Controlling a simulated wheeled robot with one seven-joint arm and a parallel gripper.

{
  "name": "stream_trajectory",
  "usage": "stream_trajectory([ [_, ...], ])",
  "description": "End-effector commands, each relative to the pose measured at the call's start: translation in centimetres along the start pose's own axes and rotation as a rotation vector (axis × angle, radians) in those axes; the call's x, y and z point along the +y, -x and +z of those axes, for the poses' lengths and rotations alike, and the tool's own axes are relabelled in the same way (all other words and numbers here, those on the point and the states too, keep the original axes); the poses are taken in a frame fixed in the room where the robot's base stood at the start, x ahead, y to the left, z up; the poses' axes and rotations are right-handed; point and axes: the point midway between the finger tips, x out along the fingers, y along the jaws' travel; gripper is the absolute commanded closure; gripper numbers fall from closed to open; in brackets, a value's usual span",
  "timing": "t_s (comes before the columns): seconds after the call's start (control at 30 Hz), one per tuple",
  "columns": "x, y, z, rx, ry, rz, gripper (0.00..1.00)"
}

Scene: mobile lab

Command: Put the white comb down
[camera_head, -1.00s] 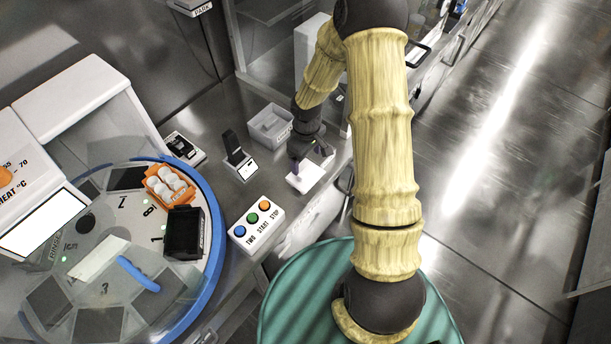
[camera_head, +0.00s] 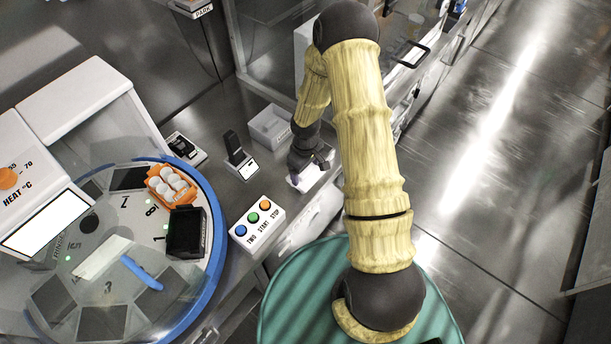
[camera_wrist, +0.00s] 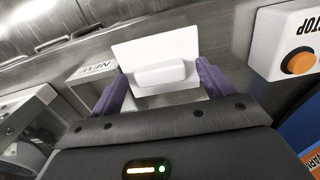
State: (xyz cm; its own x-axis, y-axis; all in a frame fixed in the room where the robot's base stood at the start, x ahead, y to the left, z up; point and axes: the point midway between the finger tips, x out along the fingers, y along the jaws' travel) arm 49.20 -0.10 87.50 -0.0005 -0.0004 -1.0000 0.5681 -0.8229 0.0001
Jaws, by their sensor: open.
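A white block (camera_wrist: 160,75) stands between my finger tips in the wrist view, in front of a flat white plate (camera_wrist: 155,42). The block seems to be the white comb, but its teeth do not show. My gripper (camera_wrist: 161,70) is open, with one purple finger on each side of the block. I cannot tell whether a finger touches it. In the head view my gripper (camera_head: 303,174) is low over the white plate (camera_head: 316,177) on the bench and hides the comb.
A three-button box (camera_head: 256,225) and a black upright device on a stand (camera_head: 236,152) are left of my gripper. A grey bin (camera_head: 270,127) is behind. A blue-rimmed carousel (camera_head: 215,235) holds an orange rack (camera_head: 160,185) and a black box (camera_head: 186,232).

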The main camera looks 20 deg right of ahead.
Motion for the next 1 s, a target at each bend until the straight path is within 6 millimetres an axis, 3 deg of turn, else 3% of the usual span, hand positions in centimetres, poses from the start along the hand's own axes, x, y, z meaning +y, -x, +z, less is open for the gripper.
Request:
stream_trajectory([
  [0.4,-0.01,0.04,-0.02,0.0,0.0,0.0,0.22],
  [0.7,-0.01,0.05,-0.02,0.0,0.0,0.0,0.8],
  [0.77,0.0,0.06,-0.03,0.001,0.0,0.0,0.85],
  [1.0,0.02,0.33,-0.07,0.002,0.0,0.001,0.85],
])
